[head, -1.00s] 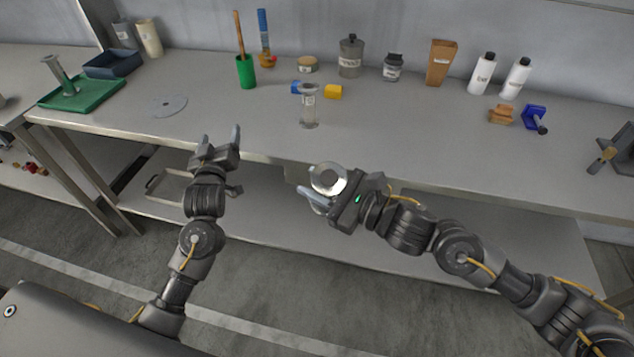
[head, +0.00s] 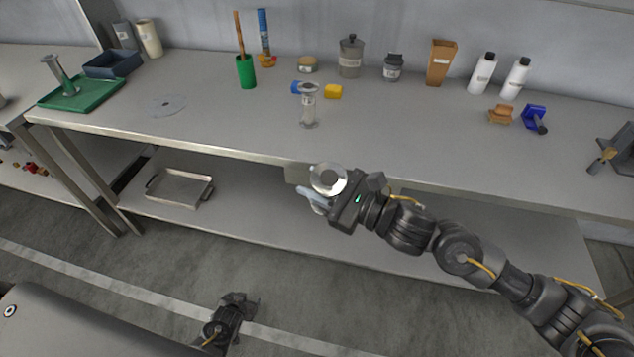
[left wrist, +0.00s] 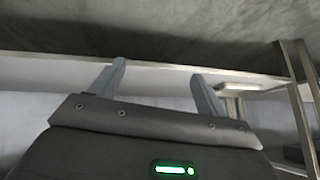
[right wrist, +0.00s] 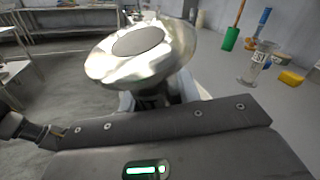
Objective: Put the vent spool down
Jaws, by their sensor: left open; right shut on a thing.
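A shiny metal spool with a round flange, which I take to be the vent spool (head: 328,179), is in my right gripper (head: 318,195), in front of the bench's front edge. In the right wrist view the spool's flange (right wrist: 140,45) faces the camera and hides most of the fingers. My right gripper is shut on it. My left gripper (head: 244,303) is low at the bottom of the head view, away from the bench. In the left wrist view its fingers (left wrist: 158,82) are apart with nothing between them.
The grey bench top (head: 220,125) has free room at its front left and right. Bottles (head: 483,74) stand behind.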

